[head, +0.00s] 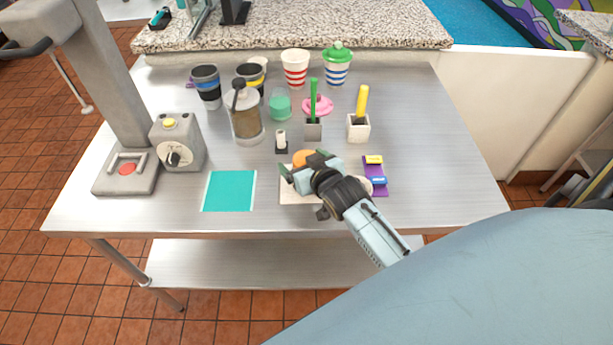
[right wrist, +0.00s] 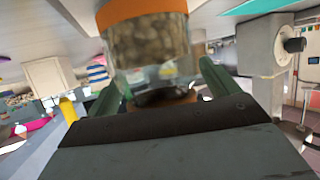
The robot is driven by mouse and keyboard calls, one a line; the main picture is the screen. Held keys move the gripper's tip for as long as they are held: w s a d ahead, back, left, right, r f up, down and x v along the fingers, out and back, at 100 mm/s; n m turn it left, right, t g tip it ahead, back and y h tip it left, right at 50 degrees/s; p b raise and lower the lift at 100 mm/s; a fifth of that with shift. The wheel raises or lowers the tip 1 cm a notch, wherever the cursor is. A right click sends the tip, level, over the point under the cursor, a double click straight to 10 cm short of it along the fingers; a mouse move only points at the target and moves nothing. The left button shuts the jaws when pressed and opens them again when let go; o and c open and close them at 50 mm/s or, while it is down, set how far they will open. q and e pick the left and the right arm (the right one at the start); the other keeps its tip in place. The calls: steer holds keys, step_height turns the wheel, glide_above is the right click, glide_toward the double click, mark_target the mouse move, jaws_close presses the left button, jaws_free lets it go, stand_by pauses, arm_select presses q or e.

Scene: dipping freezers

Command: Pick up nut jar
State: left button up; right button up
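The nut jar (right wrist: 150,55) has an orange lid and clear sides with brown nuts inside. It fills the upper middle of the right wrist view. In the head view its orange lid (head: 303,157) shows just beyond my right gripper, which hides most of the jar's body. My right gripper (head: 306,164) is open, with one green finger on each side of the jar. In the right wrist view the fingers (right wrist: 160,92) stand apart around the jar; whether either touches it is unclear. My left gripper is not in view.
A steel table (head: 120,205) carries the jar. A pale board (head: 290,194) lies below the gripper and a teal mat (head: 229,191) lies to its left. A purple tray (head: 375,178) is close on the right. Cups, a dispenser (head: 245,120) and utensil holders (head: 358,128) stand behind.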

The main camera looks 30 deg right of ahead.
jaws_close()
stand_by(0.4)
